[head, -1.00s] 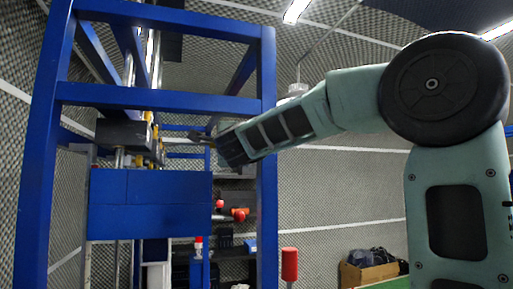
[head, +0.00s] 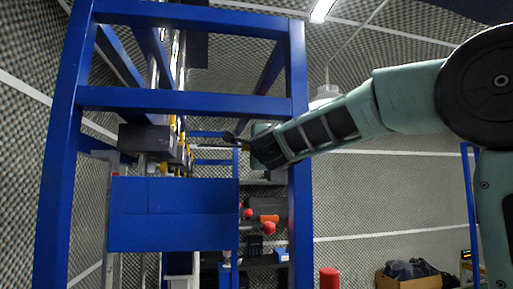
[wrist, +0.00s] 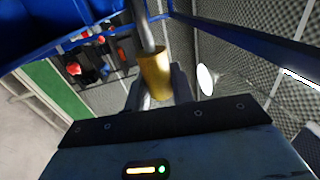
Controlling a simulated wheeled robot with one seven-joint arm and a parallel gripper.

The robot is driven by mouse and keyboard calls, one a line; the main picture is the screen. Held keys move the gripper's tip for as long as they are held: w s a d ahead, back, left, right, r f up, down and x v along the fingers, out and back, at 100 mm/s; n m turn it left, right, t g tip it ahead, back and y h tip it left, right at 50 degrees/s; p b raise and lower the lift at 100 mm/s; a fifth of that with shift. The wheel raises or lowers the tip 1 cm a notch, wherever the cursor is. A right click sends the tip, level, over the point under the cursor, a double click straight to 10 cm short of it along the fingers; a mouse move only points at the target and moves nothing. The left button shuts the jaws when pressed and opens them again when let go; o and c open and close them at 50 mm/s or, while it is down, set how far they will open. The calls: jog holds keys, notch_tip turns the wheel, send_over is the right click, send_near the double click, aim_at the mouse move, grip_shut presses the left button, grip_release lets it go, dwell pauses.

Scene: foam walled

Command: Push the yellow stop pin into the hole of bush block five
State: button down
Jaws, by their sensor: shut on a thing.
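My gripper (head: 230,138) reaches in from the right past the blue frame's right post, with its tips near the row of blocks. In the wrist view my gripper (wrist: 158,84) is shut on the yellow stop pin (wrist: 154,74), a yellow cylinder with a grey metal rod (wrist: 147,30) running up from it. Dark grey blocks (head: 145,138) stand in a receding row inside the frame, with small yellow parts along them. I cannot tell which is bush block five. Its hole is not visible, and I cannot tell whether the rod touches a block.
The blue frame (head: 298,190) has posts and crossbars around the work area. A blue panel (head: 172,225) stands below the blocks. Behind are red knobs (head: 268,228). A red cylinder (head: 329,278) and a cardboard box (head: 408,282) stand at lower right.

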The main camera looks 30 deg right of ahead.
aim_at(226, 146)
jog(key=shift+w+a+p, duration=0.35)
jog(key=shift+a, duration=0.5)
jog(key=shift+w+a+p, duration=0.3)
jog(key=shift+a+p, duration=0.1)
jog(key=shift+a, duration=0.4)
jog(key=shift+w+a+p, duration=0.35)
jog(key=shift+a, duration=0.5)
jog(key=shift+s+b, duration=0.1)
jog(key=shift+b, duration=0.3)
jog(key=shift+w+a+p, duration=0.25)
jog(key=shift+w+a, duration=0.05)
jog(key=shift+a, duration=0.4)
jog(key=shift+w+a+p, duration=0.2)
jog(key=shift+w+a, duration=0.1)
jog(key=shift+a, duration=0.4)
jog(key=w+a, duration=0.3)
jog(key=a, duration=0.5)
jog(key=shift+w, duration=0.15)
dwell(2.5)
jog(key=c, duration=1.1)
grip_release()
